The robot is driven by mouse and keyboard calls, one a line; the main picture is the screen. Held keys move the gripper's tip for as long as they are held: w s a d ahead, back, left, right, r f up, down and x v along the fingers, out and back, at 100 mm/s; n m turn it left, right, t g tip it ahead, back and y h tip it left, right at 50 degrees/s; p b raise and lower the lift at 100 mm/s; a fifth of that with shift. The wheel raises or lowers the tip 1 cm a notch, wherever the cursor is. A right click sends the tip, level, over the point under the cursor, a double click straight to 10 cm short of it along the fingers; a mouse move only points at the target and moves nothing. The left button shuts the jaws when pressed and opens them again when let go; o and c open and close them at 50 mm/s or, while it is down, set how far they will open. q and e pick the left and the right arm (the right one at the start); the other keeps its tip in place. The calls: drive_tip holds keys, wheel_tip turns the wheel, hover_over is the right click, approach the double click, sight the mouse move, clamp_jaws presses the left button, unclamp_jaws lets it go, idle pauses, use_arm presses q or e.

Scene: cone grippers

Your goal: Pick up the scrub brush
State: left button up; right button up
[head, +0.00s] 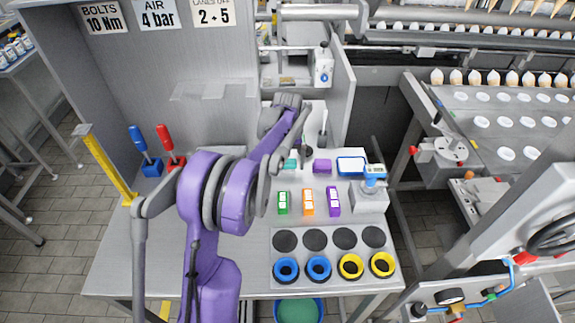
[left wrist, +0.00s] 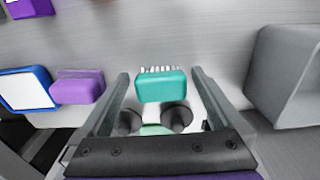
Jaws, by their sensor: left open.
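The scrub brush is a teal block with a row of white bristles (left wrist: 162,87). In the left wrist view it lies on the grey worktop, between my two fingers as seen from the wrist. In the head view only a small teal part (head: 290,165) shows beside my arm. My left gripper (left wrist: 160,74) is open and empty; its fingers point down toward the brush, one on either side in the picture. Whether they reach down to its height I cannot tell. In the head view my left gripper (head: 297,146) is largely hidden by my purple arm. My right gripper is not in view.
A purple block (left wrist: 77,87) lies beside the brush, then a blue-rimmed white tray (left wrist: 27,89). Two dark round bases (left wrist: 176,117) stand close by. Green, orange and purple pieces (head: 308,203) lie nearer the front. A grey box-like shape (left wrist: 288,75) stands at the wrist view's right.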

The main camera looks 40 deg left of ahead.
sight(288, 164)
use_arm(q)
drive_tip(key=c, duration=1.3)
wheel_tip(288, 164, up, 10)
drive_tip(key=shift+s+d+f, duration=0.1)
drive_tip(key=shift+s, duration=0.05)
